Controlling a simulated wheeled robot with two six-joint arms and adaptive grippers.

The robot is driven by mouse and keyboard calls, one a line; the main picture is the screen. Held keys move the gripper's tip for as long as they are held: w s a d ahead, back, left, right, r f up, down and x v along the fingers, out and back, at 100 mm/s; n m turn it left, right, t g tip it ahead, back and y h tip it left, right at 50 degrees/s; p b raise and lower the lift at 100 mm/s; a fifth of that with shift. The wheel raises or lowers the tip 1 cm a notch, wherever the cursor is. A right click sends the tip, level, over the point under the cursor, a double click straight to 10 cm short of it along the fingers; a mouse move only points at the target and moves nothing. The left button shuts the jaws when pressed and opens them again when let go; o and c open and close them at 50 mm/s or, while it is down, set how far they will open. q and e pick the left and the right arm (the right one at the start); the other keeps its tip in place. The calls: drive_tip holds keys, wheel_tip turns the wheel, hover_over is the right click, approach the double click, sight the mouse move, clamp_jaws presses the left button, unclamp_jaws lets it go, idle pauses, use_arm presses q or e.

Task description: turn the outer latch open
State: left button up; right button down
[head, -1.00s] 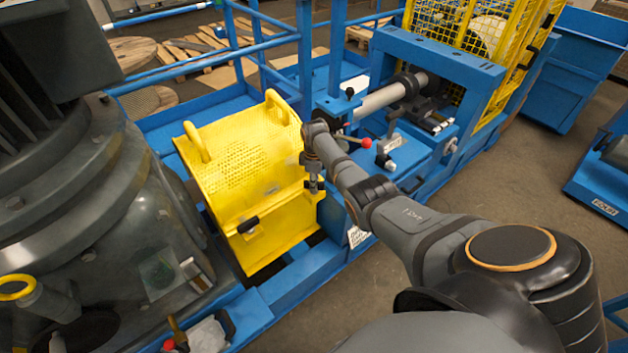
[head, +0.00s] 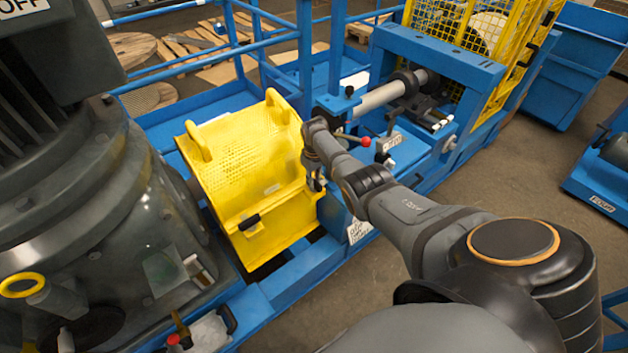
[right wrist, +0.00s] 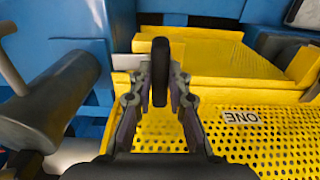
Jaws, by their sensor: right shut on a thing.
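The yellow guard (head: 245,165) sits closed on the blue frame, with two loop handles on top. One black latch (head: 249,222) shows on its front flange. The outer latch is a black bar (right wrist: 160,70) in the right wrist view, upright in the picture at the yellow edge. My right gripper (head: 315,182) is at the right end of that flange, its arm reaching in from the lower right. In the right wrist view its two fingers (right wrist: 160,88) are shut on the outer latch, one each side. In the head view the gripper mostly hides this latch. My left gripper is out of view.
A grey motor housing (head: 90,190) stands left of the guard. A red-knobbed lever (head: 366,142) and a steel shaft (head: 380,98) are just beyond my right wrist. Blue rails (head: 200,62) run behind. Open floor (head: 500,180) lies to the right.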

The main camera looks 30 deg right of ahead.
drive_tip(key=shift+m, duration=0.3)
drive_tip(key=c, duration=1.3)
unclamp_jaws()
wheel_tip(320, 180, up, 12)
